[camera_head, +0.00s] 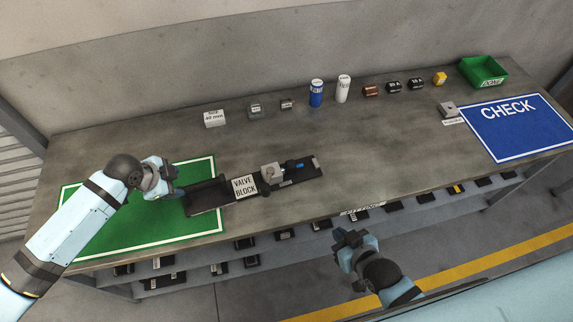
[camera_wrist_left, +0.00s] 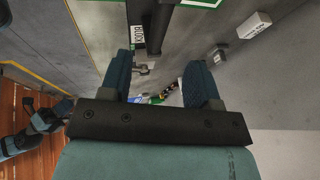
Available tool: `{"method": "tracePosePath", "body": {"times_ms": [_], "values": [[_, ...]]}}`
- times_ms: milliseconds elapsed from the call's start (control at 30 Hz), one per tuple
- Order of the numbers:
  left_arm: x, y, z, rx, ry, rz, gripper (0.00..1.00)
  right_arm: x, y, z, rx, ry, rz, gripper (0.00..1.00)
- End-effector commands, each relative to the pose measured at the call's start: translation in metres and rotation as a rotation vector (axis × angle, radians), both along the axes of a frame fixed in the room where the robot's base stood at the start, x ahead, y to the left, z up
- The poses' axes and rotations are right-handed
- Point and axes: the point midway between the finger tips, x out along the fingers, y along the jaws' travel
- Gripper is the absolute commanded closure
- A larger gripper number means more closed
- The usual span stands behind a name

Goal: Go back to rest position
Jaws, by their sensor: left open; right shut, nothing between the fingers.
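My left gripper (camera_head: 163,177) is over the green mat (camera_head: 140,228) at the left of the table, beside the left end of the black pallet (camera_head: 207,197). In the left wrist view its two fingers (camera_wrist_left: 168,78) stand apart with nothing held between them. My right gripper (camera_head: 354,240) is in front of the table's front edge, low in the head view, and is shut and empty.
A row of small parts, with a blue cylinder (camera_head: 316,93) and a white cylinder (camera_head: 343,88), stands along the back. A green bin (camera_head: 484,72) and the blue CHECK mat (camera_head: 520,128) are at the right. A lower shelf holds several dark pallets. The table between pallet and CHECK mat is clear.

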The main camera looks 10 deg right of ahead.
Motion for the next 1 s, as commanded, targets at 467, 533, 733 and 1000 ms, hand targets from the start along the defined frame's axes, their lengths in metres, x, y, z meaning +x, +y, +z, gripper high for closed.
{"method": "tracePosePath", "body": {"times_ms": [467, 533, 733, 1000], "values": [[-0.014, -0.011, -0.004, -0.052, -0.006, 0.046, 0.44, 0.0, 0.0, 0.0, 0.0, 0.0, 0.0, 1.0], [-0.027, -0.024, -0.012, -0.112, -0.016, 0.105, 0.44, 0.0, 0.0, 0.0, 0.0, 0.0, 0.0, 1.0], [-0.074, -0.051, -0.033, -0.342, -0.057, 0.386, 0.44, 0.001, 0.0, 0.001, 0.0, -0.002, 0.001, 1.0], [-0.149, -0.028, -0.053, -0.573, -0.12, 0.818, 0.44, 0.001, 0.0, 0.001, -0.001, -0.002, 0.002, 1.0]]}}
